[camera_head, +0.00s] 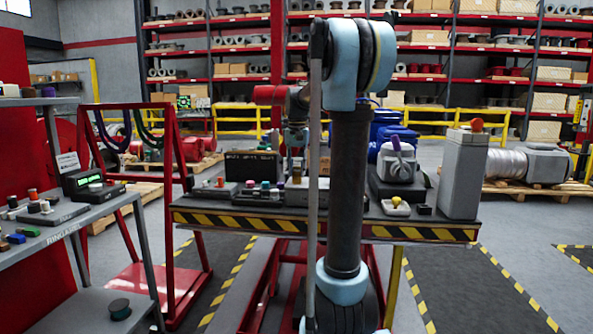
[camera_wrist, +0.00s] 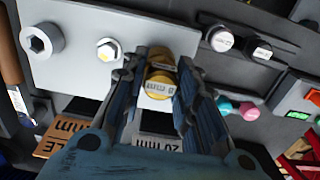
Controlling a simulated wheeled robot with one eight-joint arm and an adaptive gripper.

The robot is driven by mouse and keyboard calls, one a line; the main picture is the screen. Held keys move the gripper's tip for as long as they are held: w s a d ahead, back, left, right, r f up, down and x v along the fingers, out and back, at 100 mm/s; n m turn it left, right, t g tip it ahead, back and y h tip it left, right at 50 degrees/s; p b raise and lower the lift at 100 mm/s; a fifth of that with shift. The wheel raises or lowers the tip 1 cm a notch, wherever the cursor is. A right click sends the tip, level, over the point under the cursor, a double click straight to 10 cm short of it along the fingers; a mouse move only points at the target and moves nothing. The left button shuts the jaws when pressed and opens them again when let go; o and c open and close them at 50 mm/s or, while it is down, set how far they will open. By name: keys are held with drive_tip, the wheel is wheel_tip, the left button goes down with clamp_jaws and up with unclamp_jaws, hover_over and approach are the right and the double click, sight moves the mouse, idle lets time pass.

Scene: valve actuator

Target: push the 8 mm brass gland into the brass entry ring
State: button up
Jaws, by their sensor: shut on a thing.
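My gripper (camera_wrist: 166,66) shows in the wrist view, its two dark ribbed fingers shut on the brass gland (camera_wrist: 158,88). The gland is yellow, with a pale label on its near end that is hard to read. It points away from the camera toward a light grey panel. More brass (camera_wrist: 182,40) shows just beyond the fingertips at the panel, probably the entry ring. The gland and fingers hide most of it, and I cannot tell whether the gland is touching it or inside it. In the head view my arm hides the gripper and gland.
In the wrist view, a large hex bolt (camera_wrist: 41,42) and a small hex fitting (camera_wrist: 108,50) sit left on the panel. Two round knobs (camera_wrist: 221,40) and a pink cap (camera_wrist: 249,111) lie right. In the head view, a striped workbench (camera_head: 420,233) holds several items; a grey shelf (camera_head: 110,203) stands left.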

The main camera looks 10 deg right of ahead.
sight(297, 166)
drive_tip(key=o, duration=1.1)
wheel_tip(297, 166, up, 12)
drive_tip(key=shift+f, duration=0.1)
